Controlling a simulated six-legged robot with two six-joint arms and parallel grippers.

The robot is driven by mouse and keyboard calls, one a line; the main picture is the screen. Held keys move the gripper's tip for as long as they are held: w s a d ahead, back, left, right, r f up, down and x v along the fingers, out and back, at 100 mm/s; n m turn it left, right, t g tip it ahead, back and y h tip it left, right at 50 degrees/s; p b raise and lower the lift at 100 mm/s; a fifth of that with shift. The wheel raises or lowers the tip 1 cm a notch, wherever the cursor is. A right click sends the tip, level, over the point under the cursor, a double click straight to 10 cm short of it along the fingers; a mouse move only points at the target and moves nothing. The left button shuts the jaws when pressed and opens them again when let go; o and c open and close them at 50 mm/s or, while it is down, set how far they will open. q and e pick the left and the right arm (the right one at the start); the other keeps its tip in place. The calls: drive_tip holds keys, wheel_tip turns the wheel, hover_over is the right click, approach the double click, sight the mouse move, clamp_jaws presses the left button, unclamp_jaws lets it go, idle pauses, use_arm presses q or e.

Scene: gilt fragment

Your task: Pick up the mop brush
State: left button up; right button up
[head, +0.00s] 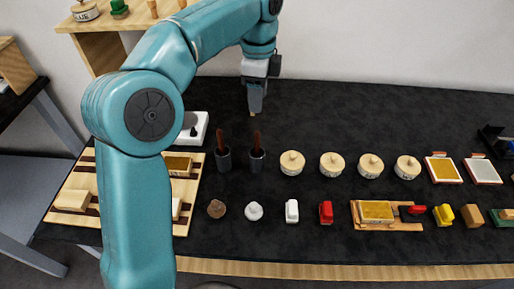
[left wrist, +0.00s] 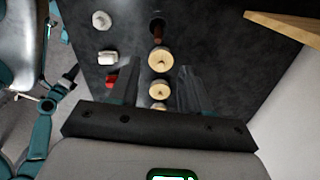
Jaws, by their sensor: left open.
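Two brown-handled brushes stand upright in dark cups left of centre in the head view, the left brush (head: 220,140) and the right brush (head: 257,140). I cannot tell which of them is the mop brush, as their bristles are hidden in the cups. My left gripper (head: 255,108) points down behind and above the right brush, apart from it. It is open and empty. In the left wrist view, its two fingers (left wrist: 160,88) frame the round lidded pots, and one brush (left wrist: 157,24) shows near the top edge. My right gripper is not in view.
Several round lidded pots (head: 332,165) stand right of the brushes. In front are a brown lump (head: 216,209), a white lump (head: 254,211), small white and red blocks, and a wooden tray (head: 362,222). My left arm partly hides a striped board (head: 184,217).

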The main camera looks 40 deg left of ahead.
use_arm(q)
drive_tip(key=b, duration=0.1)
hover_over(257, 140)
drive_tip(key=f, duration=0.9)
drive_tip(key=shift+w+a+f, duration=0.1)
drive_tip(key=shift+w, duration=0.25)
drive_tip(key=shift+s+f, duration=0.2)
drive_tip(key=shift+f, duration=0.25)
drive_tip(key=f, duration=0.4)
drive_tip(key=shift+w+a, duration=0.15)
drive_tip(key=shift+a, duration=0.05)
drive_tip(key=shift+f, duration=0.5)
drive_tip(key=shift+d, duration=0.1)
clamp_jaws()
